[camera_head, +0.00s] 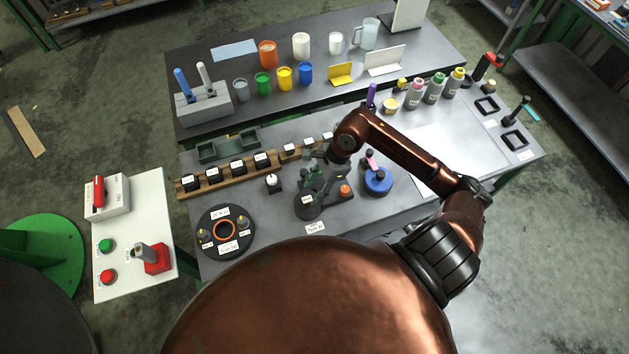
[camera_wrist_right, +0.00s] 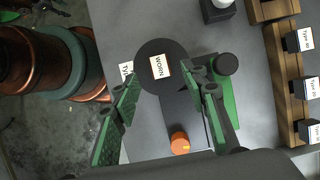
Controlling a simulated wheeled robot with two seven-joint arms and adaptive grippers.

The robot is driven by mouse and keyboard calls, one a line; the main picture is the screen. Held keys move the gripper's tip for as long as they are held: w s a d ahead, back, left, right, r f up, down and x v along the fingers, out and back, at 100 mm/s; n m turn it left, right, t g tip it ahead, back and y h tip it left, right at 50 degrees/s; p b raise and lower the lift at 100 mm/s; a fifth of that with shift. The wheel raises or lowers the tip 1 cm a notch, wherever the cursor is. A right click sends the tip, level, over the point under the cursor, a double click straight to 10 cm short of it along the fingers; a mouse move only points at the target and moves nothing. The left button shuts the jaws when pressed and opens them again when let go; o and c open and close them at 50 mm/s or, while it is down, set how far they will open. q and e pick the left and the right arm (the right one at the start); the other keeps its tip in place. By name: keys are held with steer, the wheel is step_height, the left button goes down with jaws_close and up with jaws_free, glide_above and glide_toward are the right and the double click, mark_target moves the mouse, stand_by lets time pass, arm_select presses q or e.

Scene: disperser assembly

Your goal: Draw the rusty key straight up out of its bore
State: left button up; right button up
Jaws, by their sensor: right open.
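I cannot tell the rusty key for sure. Two small upright pegs, a left one (camera_head: 205,236) and a right one (camera_head: 243,223), stand on a black round plate (camera_head: 226,252) with an orange ring at the front left of the bench. Their labels are too small to read. My right gripper (camera_head: 318,178) is right of that plate, over a dark fixture. In the right wrist view its fingers (camera_wrist_right: 169,92) are spread with nothing between the pads. Beyond them is a black disc (camera_wrist_right: 153,51) labelled WORN. My left gripper is out of view.
A wooden rack (camera_head: 217,181) of black blocks lies behind the plate. An orange knob (camera_head: 345,190) sits on the fixture, with a blue round base (camera_head: 378,184) to its right. A white panel (camera_head: 134,266) with buttons stands left. Bare bench lies between plate and fixture.

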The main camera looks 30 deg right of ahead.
mark_target(308, 199)
steer(key=x, duration=0.3)
steer(key=shift+a+f, duration=0.1)
steer(key=shift+f, duration=0.15)
steer(key=shift+w+a+f, duration=0.1)
steer(key=shift+a+f, duration=0.05)
steer(key=shift+f, duration=0.3)
steer(key=c, duration=1.1)
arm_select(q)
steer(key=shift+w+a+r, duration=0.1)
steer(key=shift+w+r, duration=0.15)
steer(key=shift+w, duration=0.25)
arm_select(e)
jaws_close()
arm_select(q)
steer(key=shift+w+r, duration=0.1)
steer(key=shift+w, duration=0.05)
arm_select(e)
steer(key=shift+r, duration=0.1)
arm_select(q)
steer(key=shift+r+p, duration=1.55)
steer(key=shift+p, duration=0.25)
arm_select(e)
steer(key=shift+r, duration=3.4)
